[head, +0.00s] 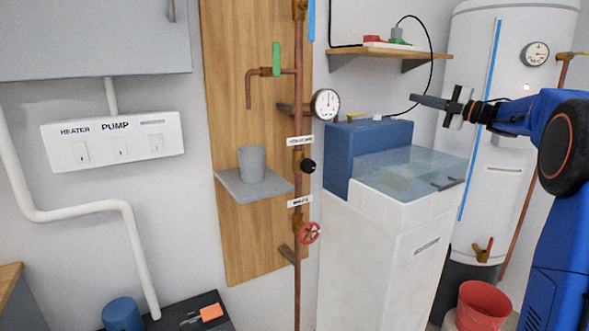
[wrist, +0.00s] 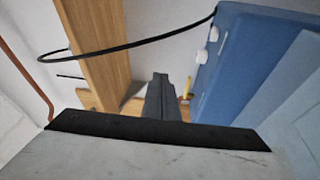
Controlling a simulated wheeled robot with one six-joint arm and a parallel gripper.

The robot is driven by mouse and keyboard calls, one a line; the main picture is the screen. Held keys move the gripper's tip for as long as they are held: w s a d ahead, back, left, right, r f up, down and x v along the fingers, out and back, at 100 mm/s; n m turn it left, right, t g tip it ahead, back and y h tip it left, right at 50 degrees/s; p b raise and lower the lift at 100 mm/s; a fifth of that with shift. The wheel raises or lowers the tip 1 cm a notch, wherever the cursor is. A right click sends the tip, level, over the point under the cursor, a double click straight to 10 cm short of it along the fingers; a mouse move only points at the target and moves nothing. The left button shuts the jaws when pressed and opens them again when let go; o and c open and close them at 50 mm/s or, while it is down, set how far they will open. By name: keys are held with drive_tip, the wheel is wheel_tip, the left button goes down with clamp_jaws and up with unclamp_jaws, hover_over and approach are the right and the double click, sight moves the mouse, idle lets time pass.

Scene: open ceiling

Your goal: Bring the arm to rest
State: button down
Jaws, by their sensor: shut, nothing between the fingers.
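My gripper (head: 418,100) is at the right in the head view, in the air above the water-filled white tank (head: 375,245) and in front of the white boiler (head: 495,150). Its fingers point left and are shut together with nothing between them. In the wrist view the closed fingers (wrist: 162,97) show at the middle, past the dark gripper body. My blue arm reaches in from the right edge. The gripper appears apart from everything around it.
A blue box (head: 368,145) sits at the tank's back. A wooden shelf (head: 385,50) with a black cable is above. A copper pipe with a gauge (head: 325,104) and red valve wheel (head: 309,232) runs at the middle. A grey cup (head: 251,163) stands on a small shelf. A red bucket (head: 480,305) is below.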

wheel_tip(320, 180, up, 5)
drive_tip(key=s+a+m+t+h, duration=0.2)
drive_tip(key=s+m+t+h, duration=0.1)
drive_tip(key=m+t+h, duration=0.4)
drive_tip(key=s+d+f+m+g+h, duration=0.15)
drive_tip(key=s+f+m+h, duration=0.35)
drive_tip(key=s+m+h, duration=0.5)
drive_tip(key=s+a+f+m+g+y, duration=0.1)
drive_tip(key=s+a+f+m+g, duration=0.2)
drive_tip(key=s+f, duration=0.9)
drive_tip(key=s+a+f+m+g+y, duration=0.1)
drive_tip(key=s+a+f+m+g, duration=0.2)
drive_tip(key=s+f, duration=1)
drive_tip(key=s+a+f+m+g+y, duration=0.1)
drive_tip(key=s+a+f+m+g, duration=0.2)
drive_tip(key=s+f, duration=1)
drive_tip(key=s+a+g, duration=0.3)
drive_tip(key=g, duration=0.2)
drive_tip(key=shift+s+a+m, duration=0.2)
drive_tip(key=shift+m, duration=0.1)
